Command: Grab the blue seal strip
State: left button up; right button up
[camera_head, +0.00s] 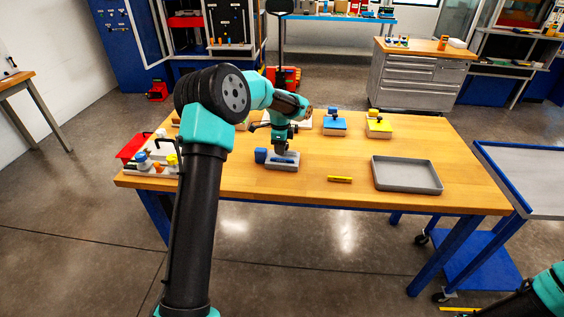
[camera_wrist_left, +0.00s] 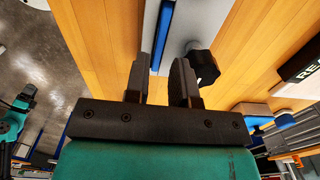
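The blue seal strip (camera_head: 284,161) lies on a grey block (camera_head: 271,166) near the front of the wooden table. In the left wrist view the strip (camera_wrist_left: 162,36) runs lengthwise along the light grey surface, ahead of the fingers. My left gripper (camera_head: 284,148) is above the block, pointing down. In the wrist view its two black fingers (camera_wrist_left: 162,62) are apart, and the strip's near end shows in the gap, closer to the left finger. I see nothing held between them. Whether a finger touches the strip is unclear. My right gripper is outside the view; only part of that arm shows.
A yellow strip (camera_head: 340,179) and a grey tray (camera_head: 378,178) lie to the right. Blue (camera_head: 335,129) and yellow (camera_head: 378,131) topped blocks stand behind. A black knob (camera_wrist_left: 204,64) is close beside the right finger. A red bin (camera_head: 133,147) is at the left.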

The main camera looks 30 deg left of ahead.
aim_at(281, 159)
pick_arm(q)
jog(key=shift+f, duration=2.65)
jog(key=shift+d+f, duration=0.1)
jog(key=shift+f, duration=0.05)
